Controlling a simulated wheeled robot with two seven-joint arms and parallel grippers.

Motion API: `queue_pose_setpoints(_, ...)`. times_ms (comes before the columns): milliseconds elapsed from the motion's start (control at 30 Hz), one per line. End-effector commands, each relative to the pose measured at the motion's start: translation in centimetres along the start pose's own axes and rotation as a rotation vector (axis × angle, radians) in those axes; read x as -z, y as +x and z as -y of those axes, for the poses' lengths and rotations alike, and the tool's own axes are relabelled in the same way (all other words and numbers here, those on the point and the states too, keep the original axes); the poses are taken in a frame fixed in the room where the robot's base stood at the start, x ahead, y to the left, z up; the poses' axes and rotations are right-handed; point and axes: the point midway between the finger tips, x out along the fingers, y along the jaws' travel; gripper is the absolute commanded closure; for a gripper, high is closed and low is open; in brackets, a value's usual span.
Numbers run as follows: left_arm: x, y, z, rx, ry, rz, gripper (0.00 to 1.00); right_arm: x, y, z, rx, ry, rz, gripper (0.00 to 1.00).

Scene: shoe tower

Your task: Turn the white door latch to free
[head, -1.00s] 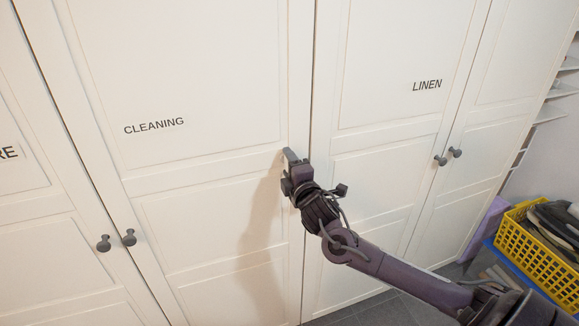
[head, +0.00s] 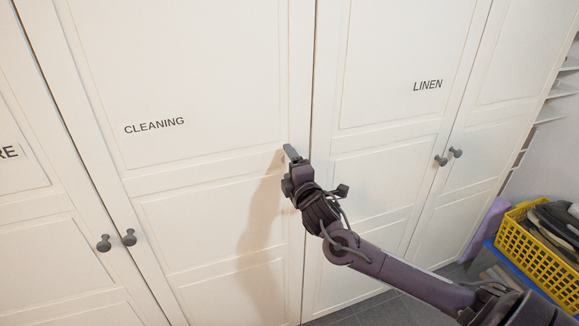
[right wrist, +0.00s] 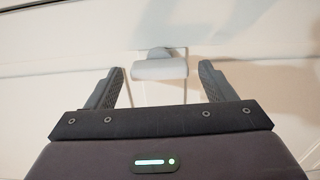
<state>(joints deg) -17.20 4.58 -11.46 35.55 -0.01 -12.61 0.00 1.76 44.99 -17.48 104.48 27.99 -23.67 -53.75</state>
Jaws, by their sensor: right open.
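The white door latch (right wrist: 160,68) shows in the right wrist view as a small pale bar lying crosswise in the picture, with a rounded piece behind it against the white door. My right gripper (right wrist: 161,73) is open, with one dark ridged finger on each side of the latch. There are gaps between the latch ends and both fingers, and nothing is held. In the head view my right gripper (head: 291,154) is at the edge of the CLEANING door (head: 215,60), near the seam with the LINEN door. I cannot make out the latch there. My left gripper is not in view.
Grey round knobs sit on the cupboard doors, at the left (head: 129,237) and at the right (head: 440,160). A yellow basket (head: 522,250) with dark items stands at the lower right. The door fronts around my right gripper are clear.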

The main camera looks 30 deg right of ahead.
Motion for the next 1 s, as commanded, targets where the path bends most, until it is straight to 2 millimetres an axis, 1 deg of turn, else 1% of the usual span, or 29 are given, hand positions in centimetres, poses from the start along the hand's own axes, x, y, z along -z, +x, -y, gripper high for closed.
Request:
queue_pose_setpoints(100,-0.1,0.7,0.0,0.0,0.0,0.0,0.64,0.0,-1.4,0.4,0.002,-0.002,-0.003,0.24)
queue_pose_setpoints(300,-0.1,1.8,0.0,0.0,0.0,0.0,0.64,0.1,-4.6,0.5,0.003,-0.002,-0.004,0.24)
queue_pose_setpoints(500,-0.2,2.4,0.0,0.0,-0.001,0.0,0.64,0.1,-6.9,0.3,0.003,-0.003,-0.002,0.24)
queue_pose_setpoints(667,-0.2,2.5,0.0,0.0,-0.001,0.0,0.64,0.0,-7.5,0.1,0.0,-0.002,-0.001,0.24)
queue_pose_setpoints(1000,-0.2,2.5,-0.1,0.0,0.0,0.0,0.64,0.0,-7.5,0.0,0.001,-0.001,-0.001,0.24)
